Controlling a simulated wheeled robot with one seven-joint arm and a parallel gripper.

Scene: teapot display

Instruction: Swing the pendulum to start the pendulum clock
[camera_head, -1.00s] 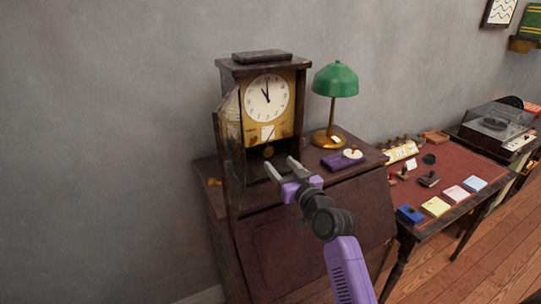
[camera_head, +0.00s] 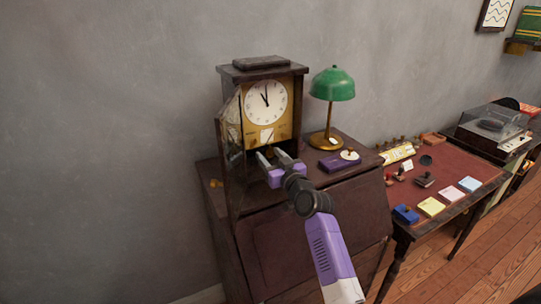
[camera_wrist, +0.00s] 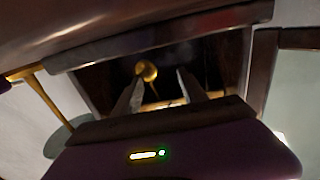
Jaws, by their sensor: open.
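The pendulum clock (camera_head: 299,92) stands on the cabinet with a white face (camera_head: 266,102) and a gold panel. Its glass door (camera_head: 231,150) is swung open at the left. My gripper (camera_head: 270,156) is open and empty at the clock's lower opening. In the wrist view my gripper (camera_wrist: 160,76) points into the dark case, one finger on each side of the round brass pendulum bob (camera_wrist: 146,71). The bob looks nearer the left finger there; I cannot tell whether they touch. In the head view my gripper mostly hides the bob.
A green lamp (camera_head: 332,84) with a brass base stands right of the clock, behind a purple box (camera_head: 337,163). The dark cabinet (camera_head: 300,232) is below. A red-topped desk (camera_head: 455,166) with stamps and colored pads is at the right.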

